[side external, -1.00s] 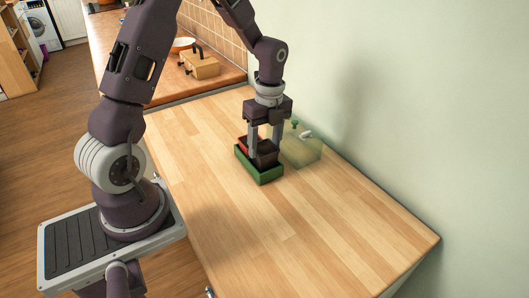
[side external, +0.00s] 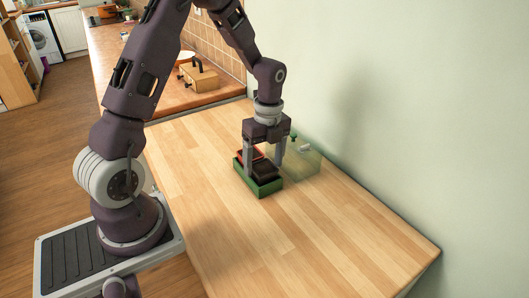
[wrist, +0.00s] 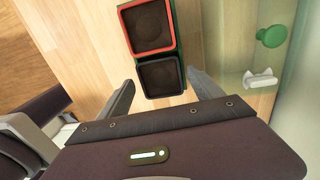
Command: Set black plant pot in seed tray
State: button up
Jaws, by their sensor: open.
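The green seed tray (side external: 268,190) stands on the wooden worktop. The black plant pot (side external: 266,173) sits in its near end, and a red pot (side external: 247,155) sits in the far end. In the wrist view the black pot (wrist: 161,76) lies beside the red-rimmed pot (wrist: 148,27), both dark inside. A little of the green tray (wrist: 176,51) shows along their right side. My gripper (side external: 264,168) is open, with one finger on each side of the black pot. In the wrist view a gap shows between each finger and the pot. The pot's underside is hidden.
A see-through greenish box (side external: 304,162) with a green knob (wrist: 271,36) and a white fitting (wrist: 260,78) stands right of the tray, close to my right finger. The wall (side external: 400,110) is behind it. The worktop (side external: 310,230) in front of the tray is clear.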

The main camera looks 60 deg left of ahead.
aim_at(267, 168)
notch_tip(267, 168, up, 15)
jog(key=s+d+n+t, duration=0.1)
jog(key=s+d+n, duration=0.1)
jog(key=d+n, duration=0.1)
jog(key=s+d+r+n+t, duration=0.2)
jog(key=s+d+r+n, duration=0.1)
jog(key=s+n, duration=0.4)
jog(key=s+d+r+n+t, duration=0.3)
jog(key=s+d+n, duration=0.3)
jog(key=s+n, duration=0.2)
jog(key=shift+s+t, duration=0.3)
jog(key=shift+s, duration=0.65)
